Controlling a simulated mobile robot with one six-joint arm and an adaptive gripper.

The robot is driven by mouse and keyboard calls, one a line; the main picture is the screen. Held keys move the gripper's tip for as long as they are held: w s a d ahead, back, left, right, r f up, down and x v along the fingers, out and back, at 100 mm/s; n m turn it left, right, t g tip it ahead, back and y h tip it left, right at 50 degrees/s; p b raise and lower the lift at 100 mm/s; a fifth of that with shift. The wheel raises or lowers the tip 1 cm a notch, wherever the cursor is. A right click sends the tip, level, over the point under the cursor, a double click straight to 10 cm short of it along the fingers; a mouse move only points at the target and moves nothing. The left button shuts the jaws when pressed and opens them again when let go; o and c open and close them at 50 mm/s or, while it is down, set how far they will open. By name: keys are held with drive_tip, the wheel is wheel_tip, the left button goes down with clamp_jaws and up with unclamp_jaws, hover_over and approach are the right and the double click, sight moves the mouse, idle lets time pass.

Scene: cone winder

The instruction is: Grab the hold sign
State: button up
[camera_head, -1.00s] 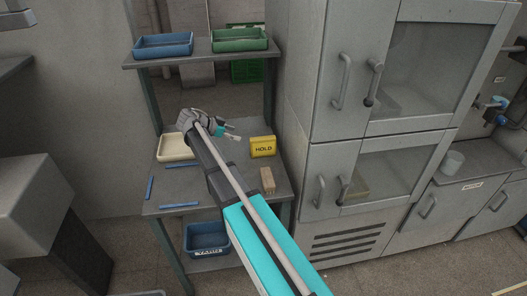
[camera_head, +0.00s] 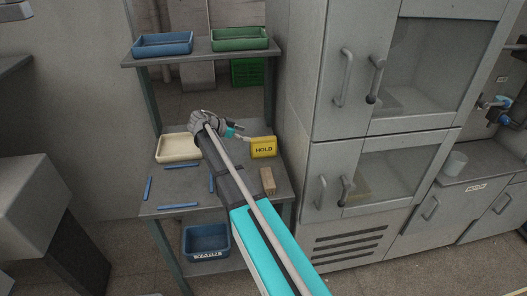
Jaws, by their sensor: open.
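The yellow hold sign (camera_head: 263,147), lettered HOLD, stands upright at the right rear of the middle shelf. My gripper (camera_head: 242,137) is just left of the sign, with its fingertips close to the sign's upper left edge. My gripper is open, and nothing shows between its fingers. Whether a fingertip touches the sign I cannot tell. My arm covers part of the shelf's middle.
The middle shelf (camera_head: 181,190) also holds a cream tray (camera_head: 179,149), several blue strips and a wooden block (camera_head: 267,181) in front of the sign. Blue (camera_head: 163,45) and green (camera_head: 240,39) trays sit above. A grey cabinet (camera_head: 300,120) stands close on the right.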

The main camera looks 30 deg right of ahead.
sight(263, 139)
drive_tip(key=shift+b+x, duration=0.7)
drive_tip(key=shift+x, duration=1.35)
drive_tip(key=shift+f+b+x, duration=0.25)
drive_tip(key=shift+b+x, duration=1.1)
drive_tip(key=shift+x, duration=0.85)
drive_tip(key=shift+d+f, duration=0.1)
drive_tip(key=shift+d, duration=0.15)
clamp_jaws()
wheel_tip(263, 139, up, 10)
drive_tip(key=p, duration=1)
